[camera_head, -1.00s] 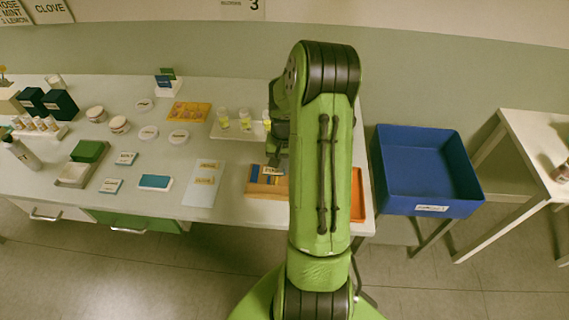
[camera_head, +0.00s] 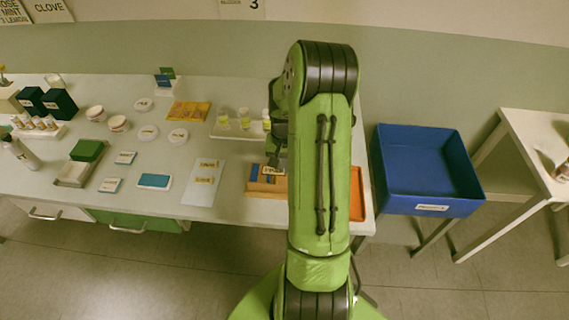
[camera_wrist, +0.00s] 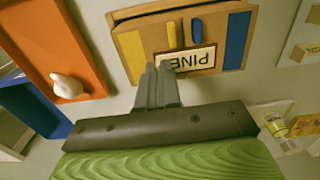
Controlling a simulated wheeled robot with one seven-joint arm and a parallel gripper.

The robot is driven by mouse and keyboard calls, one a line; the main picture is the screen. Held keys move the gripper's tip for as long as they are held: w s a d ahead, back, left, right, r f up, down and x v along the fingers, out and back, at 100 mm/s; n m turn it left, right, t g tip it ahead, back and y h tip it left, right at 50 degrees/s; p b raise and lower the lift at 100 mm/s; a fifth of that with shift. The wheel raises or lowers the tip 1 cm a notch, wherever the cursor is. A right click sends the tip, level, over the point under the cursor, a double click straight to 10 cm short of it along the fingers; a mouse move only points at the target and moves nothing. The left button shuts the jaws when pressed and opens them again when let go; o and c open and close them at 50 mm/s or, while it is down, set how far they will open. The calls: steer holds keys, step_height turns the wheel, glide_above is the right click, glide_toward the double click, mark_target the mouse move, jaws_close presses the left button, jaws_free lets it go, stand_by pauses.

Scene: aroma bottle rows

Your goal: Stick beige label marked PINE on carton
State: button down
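The PINE label (camera_wrist: 192,60) is a small beige strip with dark letters, upside down in the wrist view. It also shows in the head view (camera_head: 272,170). My gripper (camera_wrist: 160,70) has its fingers close together at one end of the label and appears shut on it. The carton (camera_wrist: 130,62) is a tan box with yellow and blue bands, directly behind the label. In the head view the carton (camera_head: 266,189) stands near the table's front edge, partly hidden by my arm. I cannot tell whether the label touches the carton face.
An orange tray (camera_wrist: 42,28) with a white item lies beside the carton. A pale sheet (camera_head: 200,194) with other beige labels lies left of it. A rack of small bottles (camera_head: 228,132) stands behind. A blue bin (camera_head: 432,205) stands right of the table.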

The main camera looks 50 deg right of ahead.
stand_by(0.3)
steer(key=c, duration=1.3)
jaws_free()
steer(key=shift+o, duration=0.2)
steer(key=shift+r+p, duration=3)
steer(key=shift+r, duration=1)
